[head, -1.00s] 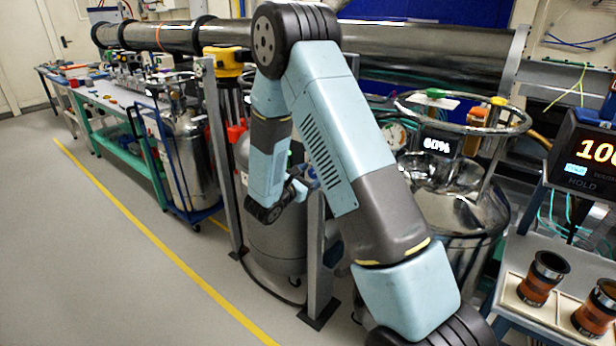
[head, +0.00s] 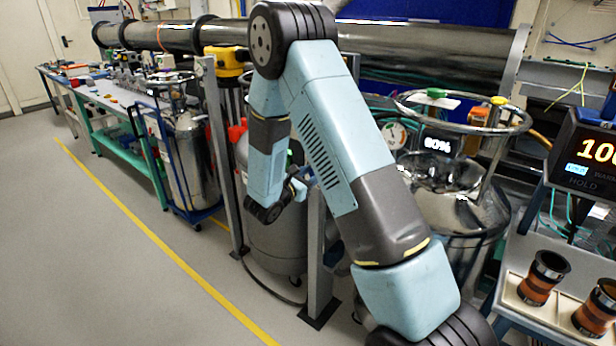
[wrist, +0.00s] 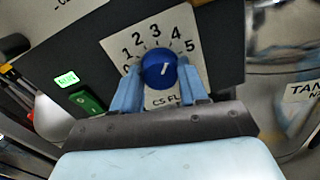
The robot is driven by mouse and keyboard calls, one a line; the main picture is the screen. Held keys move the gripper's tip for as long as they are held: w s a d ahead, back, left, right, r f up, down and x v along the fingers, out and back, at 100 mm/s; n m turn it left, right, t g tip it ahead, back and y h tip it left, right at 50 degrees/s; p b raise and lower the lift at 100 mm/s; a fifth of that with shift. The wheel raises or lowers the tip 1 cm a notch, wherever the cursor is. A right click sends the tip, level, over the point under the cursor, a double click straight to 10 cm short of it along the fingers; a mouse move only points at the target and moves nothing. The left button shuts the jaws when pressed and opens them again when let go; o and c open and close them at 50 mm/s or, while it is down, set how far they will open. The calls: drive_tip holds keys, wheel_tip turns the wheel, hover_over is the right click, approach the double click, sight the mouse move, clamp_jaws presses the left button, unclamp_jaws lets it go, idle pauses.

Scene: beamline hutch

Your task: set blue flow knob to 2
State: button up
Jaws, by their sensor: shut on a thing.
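In the wrist view, the blue flow knob (wrist: 155,62) sits on a white dial plate (wrist: 112,45) marked 0 to 5, fixed to a dark panel. The lower label is partly hidden by the fingers. In the head view, my arm hides the knob and dial.
A green switch (wrist: 86,102) and a small lit green display (wrist: 66,79) are left of the dial. In the head view, a shiny steel vessel (head: 455,200) stands right of my arm, and a grey post (head: 318,260) stands close by. Open floor (head: 90,260) lies left.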

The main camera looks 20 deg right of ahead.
drive_tip(key=n, duration=0.5)
drive_tip(key=shift+w+d+n, duration=0.1)
drive_tip(key=shift+d+n, duration=0.05)
drive_tip(key=shift+n, duration=0.15)
drive_tip(key=n, duration=0.5)
drive_tip(key=shift+w, duration=0.1)
drive_tip(key=shift+n, duration=0.3)
drive_tip(key=o, duration=1.1)
drive_tip(key=shift+c, duration=0.2)
drive_tip(key=shift+a+f, duration=0.1)
drive_tip(key=shift+a, duration=0.25)
drive_tip(key=v, duration=1.3)
drive_tip(key=shift+s, duration=0.25)
